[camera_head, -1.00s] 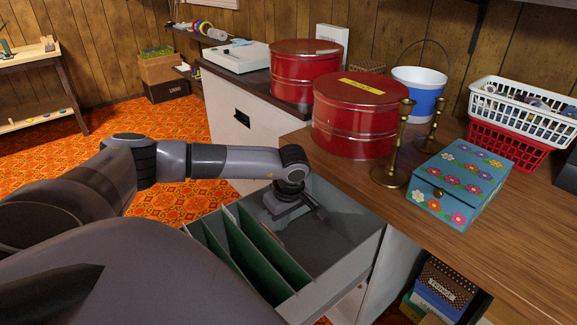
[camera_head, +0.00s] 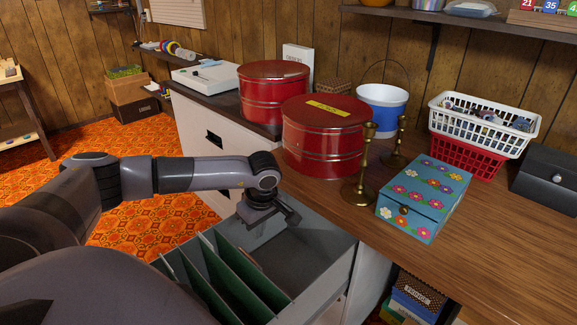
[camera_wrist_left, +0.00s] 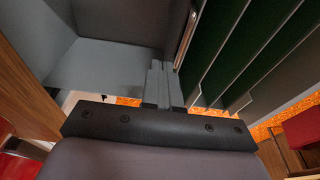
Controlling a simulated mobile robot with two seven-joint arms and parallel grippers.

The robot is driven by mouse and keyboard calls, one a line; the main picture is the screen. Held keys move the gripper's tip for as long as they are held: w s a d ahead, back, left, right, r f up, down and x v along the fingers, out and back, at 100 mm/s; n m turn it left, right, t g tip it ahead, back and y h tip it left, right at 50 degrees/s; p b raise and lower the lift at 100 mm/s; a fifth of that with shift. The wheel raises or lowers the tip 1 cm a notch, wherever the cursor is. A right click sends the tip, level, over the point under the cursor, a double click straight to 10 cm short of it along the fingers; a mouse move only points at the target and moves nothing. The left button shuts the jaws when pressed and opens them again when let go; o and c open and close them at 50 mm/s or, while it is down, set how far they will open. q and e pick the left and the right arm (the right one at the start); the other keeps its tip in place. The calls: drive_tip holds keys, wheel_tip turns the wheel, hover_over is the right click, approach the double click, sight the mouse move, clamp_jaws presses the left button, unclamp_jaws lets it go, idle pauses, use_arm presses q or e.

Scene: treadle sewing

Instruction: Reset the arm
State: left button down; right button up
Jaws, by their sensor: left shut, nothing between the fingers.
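My left arm comes in from the left in the head view. Its gripper (camera_head: 281,217) is over the open drawer (camera_head: 322,290), pointing down near the drawer's back part. The left wrist view shows the gripper's fingers (camera_wrist_left: 163,82) shut together with nothing between them. Below them are the grey drawer interior and green dividers (camera_wrist_left: 240,55). In the head view, green dividers (camera_head: 238,277) stand in the drawer's front part. I cannot tell whether the fingertips touch the drawer. My right gripper is not in view.
Two red round tins (camera_head: 326,140) (camera_head: 272,92), brass candlesticks (camera_head: 362,170), a flowered blue box (camera_head: 424,198), a blue-white bucket (camera_head: 383,108) and a white basket (camera_head: 483,122) stand on the wooden counter (camera_head: 500,240). Orange carpeted floor (camera_head: 130,235) is free at the left.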

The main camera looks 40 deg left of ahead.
use_arm(q)
drive_tip(key=shift+d, duration=0.1)
drive_tip(key=s+d+f+n+h+p, duration=0.15)
drive_tip(key=d+h, duration=0.35)
drive_tip(key=d, duration=0.6)
drive_tip(key=s+d+n+h+p, duration=0.15)
drive_tip(key=d+h, duration=0.25)
drive_tip(key=d, duration=0.7)
drive_tip(key=s+d+r+n+t+h+p, duration=0.2)
drive_tip(key=d+r+n+t+h, duration=0.4)
drive_tip(key=d+r+n+h, duration=0.6)
drive_tip(key=a+f+n+t+y+p, duration=0.1)
drive_tip(key=a+f+n+t+y, duration=0.3)
drive_tip(key=n, duration=0.6)
drive_tip(key=s+a+f+n+t+y+p, duration=0.15)
drive_tip(key=n+y, duration=0.35)
drive_tip(key=n, duration=0.5)
drive_tip(key=a+f+n+t+y+p, duration=0.1)
drive_tip(key=a+n+t+y, duration=0.3)
drive_tip(key=n, duration=0.6)
drive_tip(key=s+a+f+n+g+y+p, duration=0.1)
drive_tip(key=s+a+f+n+g+y, duration=0.1)
drive_tip(key=s+f+n+g, duration=0.3)
drive_tip(key=s+f+n+y, duration=0.1)
drive_tip(key=s+n, duration=0.1)
drive_tip(key=shift+s+f+n+y, duration=0.3)
drive_tip(key=shift+f+n, duration=0.05)
drive_tip(key=shift+n, duration=0.05)
